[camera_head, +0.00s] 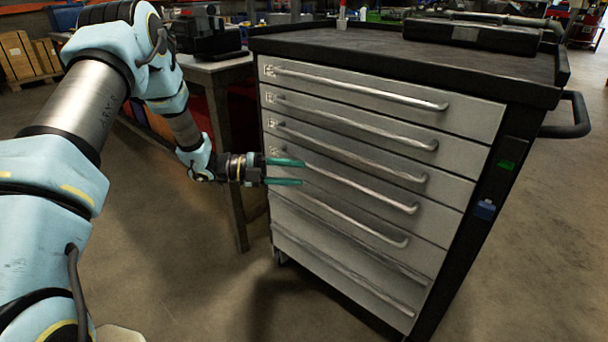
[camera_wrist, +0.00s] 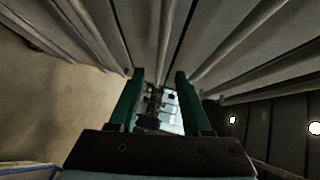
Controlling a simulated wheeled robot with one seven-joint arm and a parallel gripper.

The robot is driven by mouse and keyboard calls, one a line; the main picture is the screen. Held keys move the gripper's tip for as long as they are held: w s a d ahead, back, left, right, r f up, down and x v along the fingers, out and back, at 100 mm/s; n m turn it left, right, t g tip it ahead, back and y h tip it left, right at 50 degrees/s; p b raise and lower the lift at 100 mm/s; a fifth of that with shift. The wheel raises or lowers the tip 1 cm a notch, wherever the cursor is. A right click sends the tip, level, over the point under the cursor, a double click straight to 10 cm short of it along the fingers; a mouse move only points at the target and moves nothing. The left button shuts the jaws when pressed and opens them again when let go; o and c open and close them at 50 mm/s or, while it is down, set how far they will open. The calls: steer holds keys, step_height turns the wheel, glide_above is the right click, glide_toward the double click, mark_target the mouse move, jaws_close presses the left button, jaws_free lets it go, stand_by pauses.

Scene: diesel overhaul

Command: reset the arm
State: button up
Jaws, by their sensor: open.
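My gripper (camera_head: 303,172) has two green fingers spread apart with nothing between them. It is in front of the left part of the drawer fronts of a grey and black tool cabinet (camera_head: 375,180), level with the middle drawers. I cannot tell whether the fingertips touch a drawer front or handle. In the wrist view, my gripper (camera_wrist: 158,82) shows both fingers apart, with long handles and drawer fronts (camera_wrist: 225,35) close above them. All drawers look shut.
A workbench (camera_head: 222,70) with dark machinery (camera_head: 203,32) stands left of the cabinet, behind my arm. A side handle (camera_head: 575,120) sticks out at the cabinet's right. A dark case (camera_head: 470,36) lies on the cabinet top. Floor in front is clear. Wooden crates (camera_head: 25,58) stand far left.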

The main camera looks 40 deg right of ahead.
stand_by(0.5)
steer(key=w+a+r+n+t+y, duration=0.1)
steer(key=w+a+r+n+t, duration=0.25)
steer(key=w+n+t, duration=0.35)
steer(key=w+a+r+n+t+y, duration=0.1)
steer(key=w+a+r+n+t, duration=0.1)
steer(key=w+a+n+t, duration=0.55)
steer(key=w+a+r+n+t+y, duration=0.1)
steer(key=w+a+n+y, duration=0.1)
steer(key=a+n+y, duration=0.45)
steer(key=w+a+r+n+y, duration=0.1)
steer(key=a+r+n, duration=0.15)
steer(key=a, duration=0.65)
steer(key=s+a+n+g+y, duration=0.2)
steer(key=s+a+n+y, duration=0.2)
steer(key=s+a+n, duration=0.75)
steer(key=s+a+r+n+g+p, duration=0.15)
steer(key=s+a+n+g, duration=0.35)
steer(key=s, duration=0.6)
step_height(320, 180, up, 15)
steer(key=t+p, duration=0.1)
steer(key=p, duration=1.3)
steer(key=shift+w+a+m+p, duration=0.2)
steer(key=shift+m+p, duration=0.1)
